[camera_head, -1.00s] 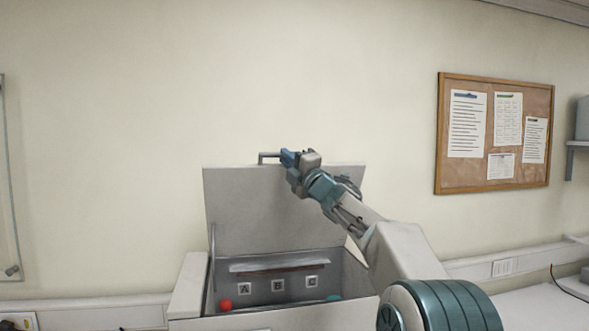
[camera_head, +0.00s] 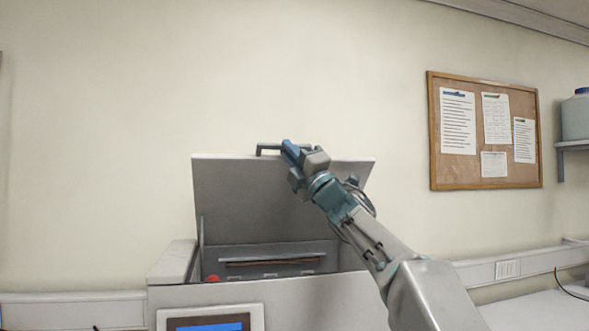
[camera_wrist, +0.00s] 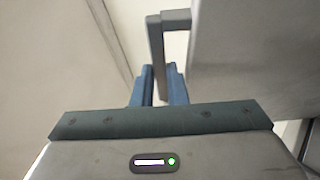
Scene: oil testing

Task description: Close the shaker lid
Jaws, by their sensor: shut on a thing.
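The shaker (camera_head: 180,292) is a grey box with a blue screen on its front. Its lid (camera_head: 240,200) stands raised at the back, open above the shaker. A dark handle (camera_head: 268,147) sticks up from the lid's top edge. My gripper (camera_head: 288,148) is at the right part of this handle, and its blue fingers are shut on it. In the wrist view the handle (camera_wrist: 157,50) runs down between the two fingertips (camera_wrist: 160,85), with the lid (camera_wrist: 250,50) to the right.
Inside the shaker a red ball (camera_head: 213,279) and a rail (camera_head: 270,261) show over the front wall. A cork board (camera_head: 485,175) and a shelf with a container (camera_head: 577,118) are on the wall at right. The wall above the lid is clear.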

